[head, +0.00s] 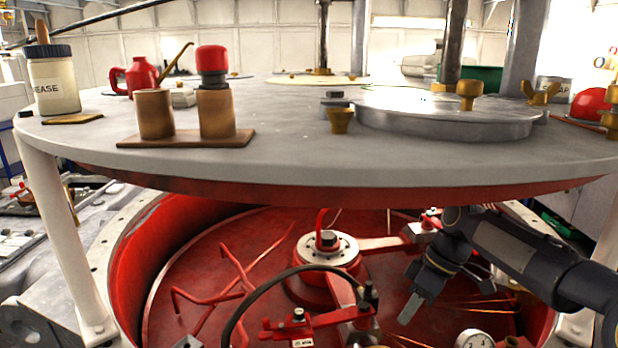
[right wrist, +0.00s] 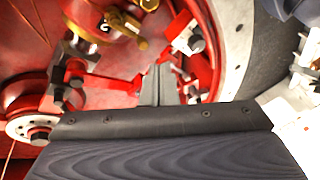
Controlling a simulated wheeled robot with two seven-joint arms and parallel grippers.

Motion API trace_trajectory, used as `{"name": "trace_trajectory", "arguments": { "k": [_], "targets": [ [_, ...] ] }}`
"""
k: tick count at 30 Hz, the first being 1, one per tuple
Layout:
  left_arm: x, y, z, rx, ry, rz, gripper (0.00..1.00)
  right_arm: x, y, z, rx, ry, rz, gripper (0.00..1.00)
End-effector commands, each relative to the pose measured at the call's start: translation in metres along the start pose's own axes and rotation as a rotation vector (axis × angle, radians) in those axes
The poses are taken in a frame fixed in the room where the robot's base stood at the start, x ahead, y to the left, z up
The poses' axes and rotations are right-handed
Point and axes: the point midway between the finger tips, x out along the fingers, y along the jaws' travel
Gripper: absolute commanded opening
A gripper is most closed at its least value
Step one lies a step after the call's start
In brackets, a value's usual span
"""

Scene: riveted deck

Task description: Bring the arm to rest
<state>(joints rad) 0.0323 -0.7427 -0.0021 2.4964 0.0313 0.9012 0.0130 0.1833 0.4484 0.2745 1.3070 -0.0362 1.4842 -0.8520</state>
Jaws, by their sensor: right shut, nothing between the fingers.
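My right arm (head: 530,255) comes in from the right, below the round grey deck. My right gripper (head: 408,312) points down and to the left over the red interior of the drum, near the red central hub (head: 328,255). Its fingers are together with nothing between them. In the right wrist view the closed fingers (right wrist: 158,88) show in front of red metal parts. Whether the fingertips touch any part is not clear. My left gripper is not in view.
The round grey deck (head: 290,150) overhangs the red drum (head: 190,230). A grease jar (head: 55,85), a red oil can (head: 140,78) and a wooden holder (head: 185,139) stand on it. A dark curved hose (head: 250,300) and a gauge (head: 473,339) are near the gripper.

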Motion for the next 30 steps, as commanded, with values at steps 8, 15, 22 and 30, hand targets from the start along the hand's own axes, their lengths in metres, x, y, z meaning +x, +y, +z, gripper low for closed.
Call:
{"name": "trace_trajectory", "arguments": {
  "k": [8, 15, 22, 30],
  "targets": [
    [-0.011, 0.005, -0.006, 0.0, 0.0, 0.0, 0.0, -0.033, -0.1, 0.071, 0.394, 0.128, 0.232, 0.0],
    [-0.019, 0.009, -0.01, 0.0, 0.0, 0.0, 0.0, -0.006, -0.168, 0.132, 0.732, 0.347, 0.32, 0.0],
    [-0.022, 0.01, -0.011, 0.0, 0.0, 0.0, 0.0, 0.028, -0.197, 0.158, 0.914, 0.495, 0.316, 0.0],
    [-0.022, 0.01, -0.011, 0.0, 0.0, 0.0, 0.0, 0.035, -0.2, 0.161, 0.942, 0.517, 0.311, 0.0]
  ]
}}
